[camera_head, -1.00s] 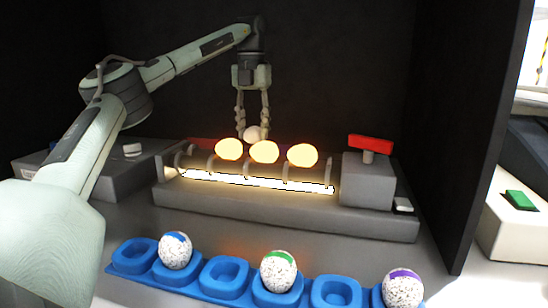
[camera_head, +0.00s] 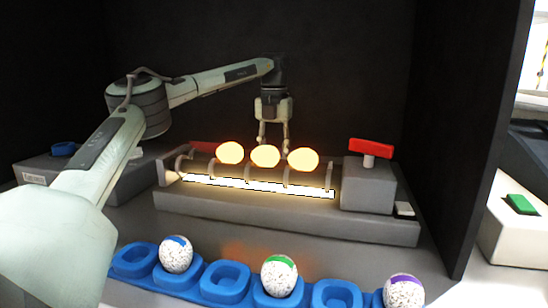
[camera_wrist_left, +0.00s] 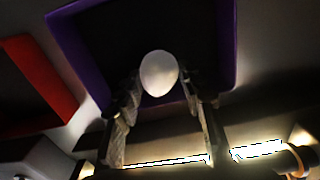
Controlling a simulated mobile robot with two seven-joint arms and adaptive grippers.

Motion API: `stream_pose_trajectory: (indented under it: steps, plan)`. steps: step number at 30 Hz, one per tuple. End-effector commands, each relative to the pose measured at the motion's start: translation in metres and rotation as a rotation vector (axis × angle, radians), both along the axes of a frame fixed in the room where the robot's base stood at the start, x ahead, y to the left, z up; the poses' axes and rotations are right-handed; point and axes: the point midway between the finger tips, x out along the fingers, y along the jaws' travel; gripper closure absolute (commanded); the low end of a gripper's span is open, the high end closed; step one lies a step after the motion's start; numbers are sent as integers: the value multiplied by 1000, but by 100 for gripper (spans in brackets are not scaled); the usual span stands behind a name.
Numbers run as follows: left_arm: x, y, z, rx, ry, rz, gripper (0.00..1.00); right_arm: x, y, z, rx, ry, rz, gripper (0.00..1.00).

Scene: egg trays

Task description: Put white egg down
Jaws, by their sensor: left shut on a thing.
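My left gripper (camera_head: 273,143) points down behind the lit rack in the head view. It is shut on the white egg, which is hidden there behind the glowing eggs. In the left wrist view the white egg (camera_wrist_left: 159,73) shows between the fingertips of my left gripper (camera_wrist_left: 160,88). A dark bin with a purple rim (camera_wrist_left: 230,45) lies beneath or beyond the egg; I cannot tell how far below. My right gripper is not in view.
Three glowing eggs (camera_head: 265,156) sit on the lit rack (camera_head: 300,207). A red-handled grey block (camera_head: 368,185) stands at its right. In front is a blue tray (camera_head: 225,281) with speckled eggs. A red-rimmed bin (camera_wrist_left: 62,88) is beside the purple one. Dark walls flank the space.

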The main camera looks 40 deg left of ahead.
Motion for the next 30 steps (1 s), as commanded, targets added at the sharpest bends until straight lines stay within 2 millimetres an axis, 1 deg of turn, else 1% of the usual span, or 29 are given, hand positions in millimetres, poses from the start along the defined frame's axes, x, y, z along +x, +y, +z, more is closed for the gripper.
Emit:
stream_pose_trajectory:
  steps: [2,3,8,16,19,23,27,28,30]
  plan:
    - [0,0,-3,0,1,0,70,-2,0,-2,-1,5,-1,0]
    - [0,0,-3,0,0,0,60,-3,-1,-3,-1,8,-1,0]
    - [0,0,-3,0,0,0,41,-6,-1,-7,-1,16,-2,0]
    - [0,0,-2,0,0,0,41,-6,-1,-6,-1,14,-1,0]
    - [0,0,2,0,-1,0,41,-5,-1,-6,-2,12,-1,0]
    - [1,-1,22,0,-3,0,41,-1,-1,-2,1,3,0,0]
    - [1,-1,53,0,-3,0,41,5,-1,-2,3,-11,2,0]
    - [1,-1,60,0,-4,0,41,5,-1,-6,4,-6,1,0]
    - [1,-1,75,0,-4,1,41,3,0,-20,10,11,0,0]
